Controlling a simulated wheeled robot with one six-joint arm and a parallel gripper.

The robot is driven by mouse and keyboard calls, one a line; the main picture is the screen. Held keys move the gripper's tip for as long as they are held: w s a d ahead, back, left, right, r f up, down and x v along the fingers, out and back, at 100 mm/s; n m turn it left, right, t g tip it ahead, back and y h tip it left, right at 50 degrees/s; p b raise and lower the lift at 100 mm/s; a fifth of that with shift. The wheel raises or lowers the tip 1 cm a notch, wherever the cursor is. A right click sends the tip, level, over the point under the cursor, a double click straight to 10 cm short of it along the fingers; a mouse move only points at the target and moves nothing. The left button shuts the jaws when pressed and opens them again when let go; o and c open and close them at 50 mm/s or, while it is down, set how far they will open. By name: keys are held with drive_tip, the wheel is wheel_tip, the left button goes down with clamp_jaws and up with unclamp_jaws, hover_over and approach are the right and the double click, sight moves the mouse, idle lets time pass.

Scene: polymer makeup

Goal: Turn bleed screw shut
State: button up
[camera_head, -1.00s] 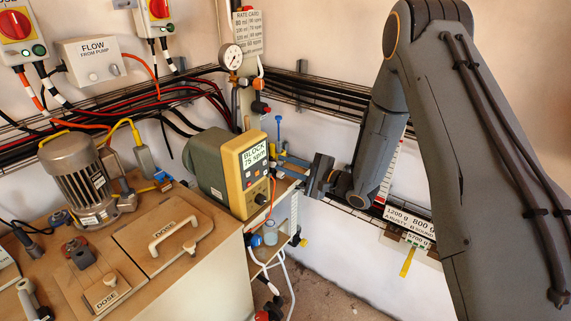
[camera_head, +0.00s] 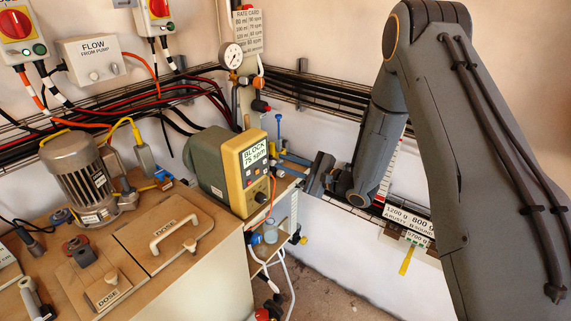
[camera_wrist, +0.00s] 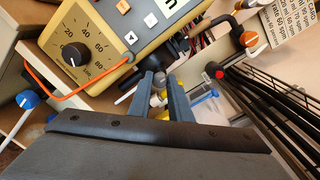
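In the wrist view my gripper (camera_wrist: 160,84) has its two blue-grey fingers apart, with a small grey, rounded knob (camera_wrist: 159,79) between their tips. This may be the bleed screw, but it is small and partly hidden. I cannot tell whether the fingers press on it. In the head view my gripper (camera_head: 294,159) points left at the far right corner of the bench, just right of the yellow-fronted pump (camera_head: 254,172). The fingertips are hard to make out there. The pump's dial (camera_wrist: 77,54) shows close by in the wrist view.
A pressure gauge (camera_head: 231,56) stands on the pipework behind the pump. Black cables run along a wire tray (camera_head: 320,97) on the wall. An orange tube (camera_wrist: 58,91) loops from the pump front. A blue-capped valve (camera_wrist: 28,99) is at the left in the wrist view.

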drive_tip(key=o, duration=0.4)
drive_tip(key=shift+o, duration=0.2)
drive_tip(key=shift+d, duration=0.1)
drive_tip(key=b+v, duration=0.2)
drive_tip(key=v, duration=0.5)
drive_tip(key=shift+d, duration=0.3)
